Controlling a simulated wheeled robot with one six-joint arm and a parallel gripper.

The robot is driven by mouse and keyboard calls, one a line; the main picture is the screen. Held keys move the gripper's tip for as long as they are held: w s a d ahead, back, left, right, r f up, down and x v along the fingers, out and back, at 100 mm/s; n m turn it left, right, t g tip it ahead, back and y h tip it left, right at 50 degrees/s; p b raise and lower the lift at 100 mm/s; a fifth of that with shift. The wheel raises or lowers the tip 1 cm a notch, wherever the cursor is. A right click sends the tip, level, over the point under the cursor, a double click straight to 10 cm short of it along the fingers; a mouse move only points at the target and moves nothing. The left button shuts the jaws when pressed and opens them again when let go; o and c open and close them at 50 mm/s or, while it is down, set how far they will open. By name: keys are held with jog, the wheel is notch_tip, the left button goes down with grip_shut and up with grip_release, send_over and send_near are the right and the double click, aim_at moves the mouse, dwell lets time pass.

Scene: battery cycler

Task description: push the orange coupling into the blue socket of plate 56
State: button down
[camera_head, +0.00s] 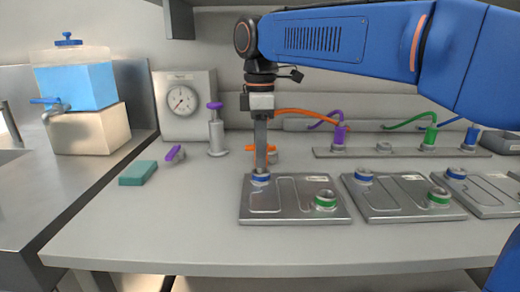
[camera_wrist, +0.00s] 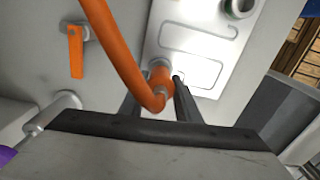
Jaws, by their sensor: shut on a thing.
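My gripper (camera_head: 260,168) points straight down at the near-left corner plate (camera_head: 290,184), directly over its blue socket (camera_head: 260,179). In the wrist view my gripper (camera_wrist: 155,88) is shut on the orange coupling (camera_wrist: 160,74), with its orange hose (camera_wrist: 122,52) bending up and away. The coupling sits over the plate's edge area in that view and hides the blue socket there. In the head view the fingers hide most of the coupling, so I cannot tell whether it is seated or just above the socket. The plate's number is too small to read.
The same plate has a green socket (camera_head: 325,201). Two more plates (camera_head: 400,205) (camera_head: 492,200) stand to the right. An orange-handled valve (camera_head: 271,152) is close behind my gripper. A rail (camera_head: 385,152) with purple and green couplings is behind. The front left bench is clear.

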jog(key=shift+f, duration=0.75)
dwell(0.5)
jog(key=c, duration=1.3)
grip_release()
jog(key=shift+o, duration=0.9)
jog(key=shift+o, duration=1.4)
jog(key=shift+r, duration=0.15)
